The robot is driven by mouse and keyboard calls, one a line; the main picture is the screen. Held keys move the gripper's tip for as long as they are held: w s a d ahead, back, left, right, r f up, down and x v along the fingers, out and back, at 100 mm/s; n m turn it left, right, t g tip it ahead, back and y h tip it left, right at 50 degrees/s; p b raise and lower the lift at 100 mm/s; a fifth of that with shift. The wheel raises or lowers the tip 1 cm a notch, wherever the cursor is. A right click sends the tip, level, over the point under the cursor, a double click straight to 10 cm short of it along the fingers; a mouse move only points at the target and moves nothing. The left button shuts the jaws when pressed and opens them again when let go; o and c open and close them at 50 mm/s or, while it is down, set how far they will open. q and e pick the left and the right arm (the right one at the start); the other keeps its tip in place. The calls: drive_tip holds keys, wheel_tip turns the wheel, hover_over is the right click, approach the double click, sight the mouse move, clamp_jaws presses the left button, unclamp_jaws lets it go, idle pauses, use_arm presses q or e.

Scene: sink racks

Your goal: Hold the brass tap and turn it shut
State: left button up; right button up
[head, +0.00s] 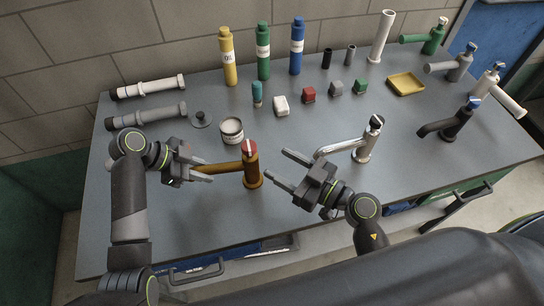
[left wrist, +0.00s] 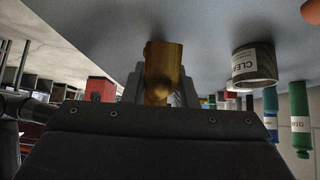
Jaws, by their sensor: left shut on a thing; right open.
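The brass tap (head: 251,172) stands upright on the grey worktop, with a red handle (head: 247,148) on top bearing a pale mark. Its spout points left towards my left gripper (head: 203,171), which is shut on the spout.
A tin (head: 231,132) stands just behind the brass tap. A chrome tap (head: 363,148) stands to the right, beyond my right gripper. Bottles (head: 263,55) and small blocks (head: 308,94) line the back. The worktop's front left is clear.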

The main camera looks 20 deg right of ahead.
use_arm(q)
drive_tip(key=o, duration=1)
